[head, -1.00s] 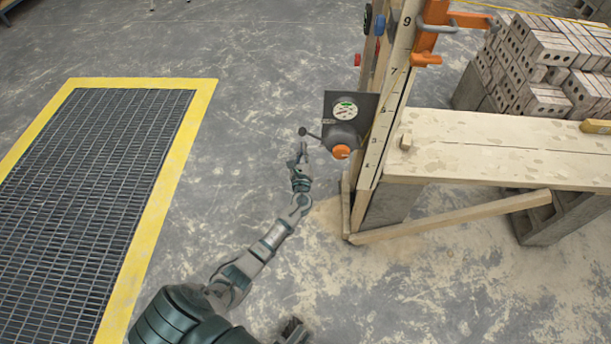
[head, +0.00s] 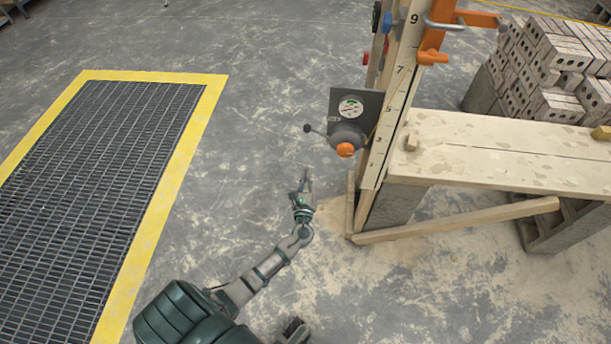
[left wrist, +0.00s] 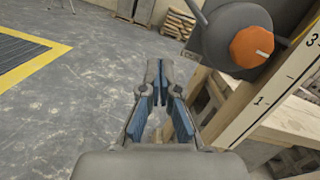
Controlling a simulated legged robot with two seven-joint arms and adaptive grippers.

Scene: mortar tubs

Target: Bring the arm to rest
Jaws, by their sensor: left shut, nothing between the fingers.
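My left arm comes in from the bottom left in the head view. Its gripper (head: 305,178) is shut and empty, in the air in front of and below the gauge panel. In the left wrist view the gripper (left wrist: 159,75) shows with its fingertips together and nothing between them. The panel carries a round gauge (head: 351,107), a lever with a dark knob (head: 308,129) and an orange knob (head: 345,150). The gripper is apart from the lever and the orange knob. In the left wrist view the orange knob (left wrist: 251,47) is at the upper right. My right gripper is not clearly seen.
A wooden post with a numbered scale (head: 390,110) holds the panel. A plank bench (head: 500,150) on blocks stands to the right, with stacked bricks (head: 560,60) behind. A yellow-edged floor grating (head: 205,115) lies left. The floor between is open.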

